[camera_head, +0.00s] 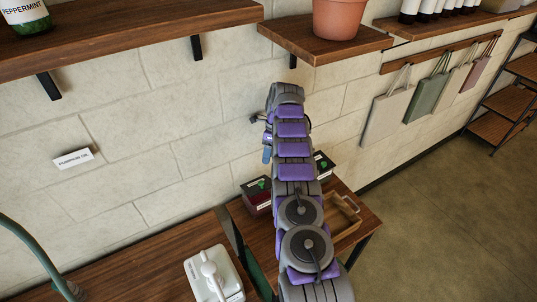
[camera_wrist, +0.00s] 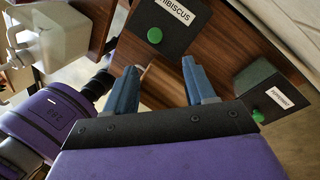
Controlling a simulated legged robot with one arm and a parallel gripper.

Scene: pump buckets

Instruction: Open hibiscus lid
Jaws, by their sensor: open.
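The hibiscus lid (camera_wrist: 190,38) is dark, with a white HIBISCUS label and a round green knob (camera_wrist: 154,35). It lies at the top of the wrist view and looks closed. My gripper (camera_wrist: 160,67) is open and empty, its two blue fingers pointing toward the knob, apart from it. In the head view, a dark box with red sides and a green knob (camera_head: 257,193) stands on the wooden table, left of my arm; its label is too small to read. My gripper (camera_head: 267,150) shows there partly, near the wall above the boxes, mostly hidden by my arm.
A peppermint box (camera_wrist: 262,85) with a green knob sits to the right in the wrist view. A wooden tray (camera_head: 345,222) lies right of my arm. A white pump container (camera_head: 213,275) stands at the front. Shelves (camera_head: 130,35) overhang the wall above.

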